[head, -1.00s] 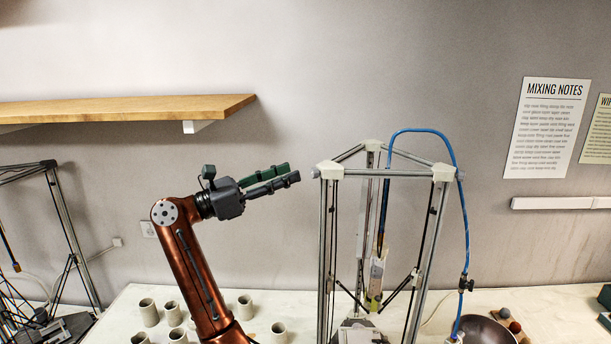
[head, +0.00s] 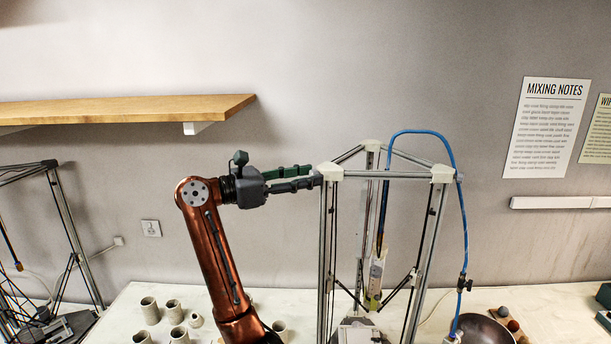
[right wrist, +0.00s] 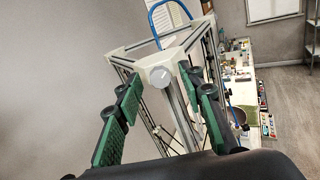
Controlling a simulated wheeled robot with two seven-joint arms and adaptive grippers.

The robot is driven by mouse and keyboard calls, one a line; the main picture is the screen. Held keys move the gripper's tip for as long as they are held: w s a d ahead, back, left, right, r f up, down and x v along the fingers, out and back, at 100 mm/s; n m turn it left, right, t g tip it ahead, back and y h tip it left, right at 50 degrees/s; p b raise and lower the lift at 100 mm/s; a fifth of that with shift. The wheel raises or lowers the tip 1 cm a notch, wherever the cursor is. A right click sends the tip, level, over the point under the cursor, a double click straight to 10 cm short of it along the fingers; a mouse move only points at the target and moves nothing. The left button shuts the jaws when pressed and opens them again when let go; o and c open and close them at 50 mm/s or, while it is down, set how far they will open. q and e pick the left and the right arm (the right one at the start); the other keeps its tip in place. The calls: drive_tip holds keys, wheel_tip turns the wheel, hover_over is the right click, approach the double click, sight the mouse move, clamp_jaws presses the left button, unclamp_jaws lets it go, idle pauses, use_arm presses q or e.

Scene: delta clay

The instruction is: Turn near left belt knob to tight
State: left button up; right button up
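The delta clay printer (head: 385,174) stands on the table, with white corner brackets on metal posts. Its near left top corner (head: 330,171) carries a round pale grey knob (right wrist: 160,76), seen face-on in the right wrist view. My right gripper (head: 312,176) comes in from the left, level with that corner, its fingertips at the bracket's left side. In the head view the fingertips hide the knob. In the right wrist view the green-padded fingers (right wrist: 159,77) are open, one on each side of the knob, with visible gaps; contact is not seen. My left gripper is not in view.
A wooden shelf (head: 130,107) is on the wall at upper left. Several pale cups (head: 150,311) stand on the table at lower left. A blue hose (head: 461,220) arches over the printer, and a dark bowl (head: 484,330) is at lower right.

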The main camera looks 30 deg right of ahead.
clamp_jaws()
idle(0.4)
drive_tip(key=m+b, duration=0.2)
drive_tip(key=m, duration=1.7)
drive_tip(key=shift+t, duration=0.3)
drive_tip(key=shift+m, duration=0.3)
idle(0.5)
